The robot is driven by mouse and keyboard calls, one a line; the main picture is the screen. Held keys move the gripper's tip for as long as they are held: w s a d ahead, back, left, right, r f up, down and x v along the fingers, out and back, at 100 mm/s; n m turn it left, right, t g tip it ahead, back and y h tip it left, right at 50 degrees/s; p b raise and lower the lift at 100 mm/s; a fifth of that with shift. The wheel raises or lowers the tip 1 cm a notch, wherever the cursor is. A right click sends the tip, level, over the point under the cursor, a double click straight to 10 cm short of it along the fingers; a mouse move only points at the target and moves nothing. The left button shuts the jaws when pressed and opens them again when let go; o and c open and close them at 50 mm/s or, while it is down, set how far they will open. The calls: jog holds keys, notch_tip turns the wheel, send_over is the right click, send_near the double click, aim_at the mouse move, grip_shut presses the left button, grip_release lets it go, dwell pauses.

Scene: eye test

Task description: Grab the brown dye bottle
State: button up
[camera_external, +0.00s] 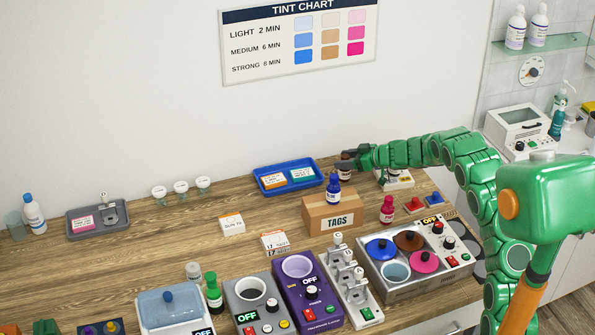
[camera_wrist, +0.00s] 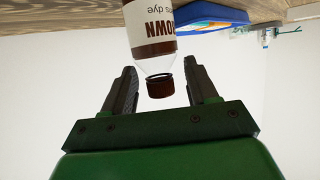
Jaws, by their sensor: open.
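The brown dye bottle (camera_wrist: 150,30) shows in the wrist view, upside down in the picture, with a white label reading "BROWN" and a brown cap. Its cap end lies between the two fingers of my gripper (camera_wrist: 161,88), with visible gaps on both sides. The fingers are open and hold nothing. In the external view my gripper (camera_external: 348,164) is at the far side of the table, behind the cardboard box. The brown bottle (camera_external: 344,157) is mostly hidden there by my gripper and the blue bottle.
A blue bottle (camera_external: 333,186) is close in front of my gripper, by the cardboard "TAGS" box (camera_external: 337,222). A blue tray (camera_external: 264,191) with packets lies just left. A pink bottle (camera_external: 387,210) and a dye-pot unit (camera_external: 415,289) are nearer. The table's left middle has clear wood.

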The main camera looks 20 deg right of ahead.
jog(key=shift+w+a, duration=0.1)
grip_shut()
dwell(0.3)
